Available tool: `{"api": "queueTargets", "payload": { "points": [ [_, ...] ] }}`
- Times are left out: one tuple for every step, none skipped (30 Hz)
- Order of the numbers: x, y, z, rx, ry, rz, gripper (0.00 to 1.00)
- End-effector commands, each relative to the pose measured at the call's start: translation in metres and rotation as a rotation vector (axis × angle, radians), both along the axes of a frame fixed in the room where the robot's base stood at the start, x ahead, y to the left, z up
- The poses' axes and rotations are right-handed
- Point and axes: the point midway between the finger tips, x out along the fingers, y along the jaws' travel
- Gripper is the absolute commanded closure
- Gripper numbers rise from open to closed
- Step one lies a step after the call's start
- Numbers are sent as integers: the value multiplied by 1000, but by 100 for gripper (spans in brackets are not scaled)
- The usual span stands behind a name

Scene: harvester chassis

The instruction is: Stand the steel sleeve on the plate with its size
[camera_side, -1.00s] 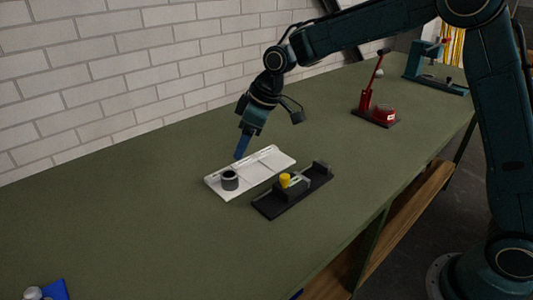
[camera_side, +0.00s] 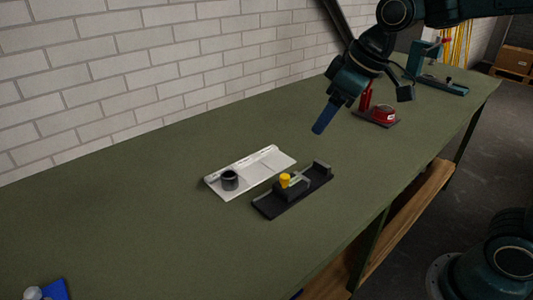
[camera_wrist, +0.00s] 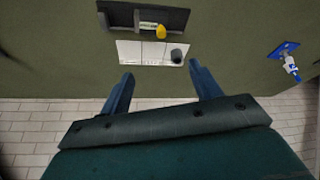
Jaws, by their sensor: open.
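The dark grey sleeve (camera_side: 230,180) stands upright on the left end of the white plate tray (camera_side: 250,173), with its open bore facing up. In the wrist view the sleeve (camera_wrist: 177,55) is at one end of the white tray (camera_wrist: 130,51). The tray's flat areas are divided by thin lines; any size marks are too small to read. My gripper (camera_side: 321,125) is up in the air to the right of the tray, clear of it. In the wrist view its two blue fingers (camera_wrist: 160,80) are apart with nothing between them.
A black fixture (camera_side: 293,190) with a yellow knob (camera_side: 285,180) lies just in front of the tray. A red press (camera_side: 378,113) and a teal stand (camera_side: 440,83) are farther back. A blue item (camera_side: 55,290) is at the near left. The green bench is otherwise clear.

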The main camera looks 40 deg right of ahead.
Motion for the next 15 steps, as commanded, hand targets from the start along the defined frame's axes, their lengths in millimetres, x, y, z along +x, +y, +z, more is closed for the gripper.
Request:
{"api": "queueTargets", "payload": {
  "points": [
    [-14, -5, 4, 1, -8, -23, 37],
    [-21, -7, 5, 2, -10, -37, 37],
    [-31, -10, 7, 4, -13, -57, 37],
    [-39, -13, 7, 4, -16, -71, 37],
    [-46, -15, 8, 5, -18, -84, 37],
    [-56, -18, 8, 7, -21, -103, 37],
    [-64, -20, 8, 8, -22, -118, 37],
    [-72, -22, 8, 9, -25, -132, 37],
    [-81, -25, 7, 11, -28, -150, 37],
    [-89, -27, 7, 13, -31, -165, 37],
    [-96, -29, 6, 15, -34, -179, 37],
    [-106, -32, 4, 17, -36, -198, 37],
    [-113, -34, 3, 18, -39, -212, 37],
    [-120, -36, 2, 20, -40, -227, 37],
    [-129, -38, 0, 23, -44, -245, 37]
  ]
}}
